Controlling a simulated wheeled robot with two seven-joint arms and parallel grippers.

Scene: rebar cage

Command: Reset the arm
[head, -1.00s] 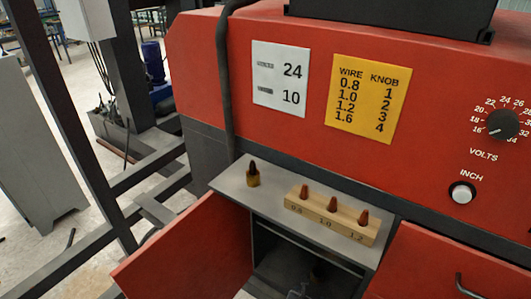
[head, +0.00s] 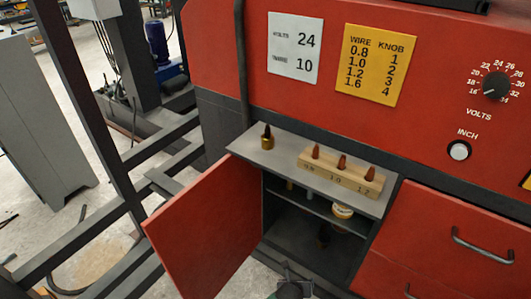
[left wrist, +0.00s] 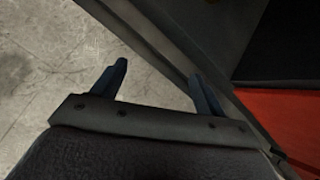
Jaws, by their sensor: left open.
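My left gripper (left wrist: 162,82) is open in the left wrist view, with two dark fingers spread apart and nothing between them. Pale floor lies beyond the left finger, and a dark edge and red panel pass by the right finger. In the head view a small dark part of my arm (head: 292,288) shows at the bottom edge, in front of the open cabinet (head: 285,235); its fingers cannot be made out there. My right gripper is not seen.
The red cabinet door (head: 205,230) stands open to the left. On the grey top (head: 290,150) are a brass piece with a dark tip (head: 267,142) and a wooden block (head: 335,175) with three copper-coloured tips. A round container (head: 342,211) sits on the inner shelf. A drawer handle (head: 480,247) protrudes at right.

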